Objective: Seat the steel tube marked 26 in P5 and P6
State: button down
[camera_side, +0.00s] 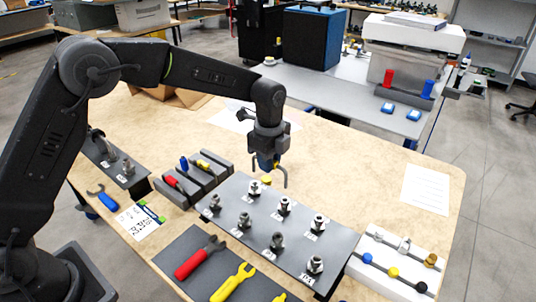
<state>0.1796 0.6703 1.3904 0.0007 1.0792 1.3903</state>
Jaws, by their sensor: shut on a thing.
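My gripper (267,163) is shut on a thin bent steel tube (285,178). It holds the tube above the far edge of the dark fitting plate, and one end of the tube hangs down at the right. Any mark on the tube is too small to read. The dark plate (303,234) bears several upright metal fittings with small white labels. The labels are mostly unreadable, so I cannot tell which fittings are P5 and P6. The tube appears apart from the fittings.
A slotted dark rack (213,186) with coloured tools stands left of the plate. A grey mat (215,260) with a red wrench and yellow tools lies in front. A white tray (385,282) with knobs is at the right. The table's right side is mostly free around a paper sheet (426,189).

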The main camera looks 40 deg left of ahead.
jog(key=shift+f, duration=1.8)
jog(key=shift+f, duration=1.15)
jog(key=c, duration=1)
grip_release()
jog(key=shift+o, duration=0.2)
notch_tip(320, 180, up, 13)
jog(key=shift+r, duration=0.4)
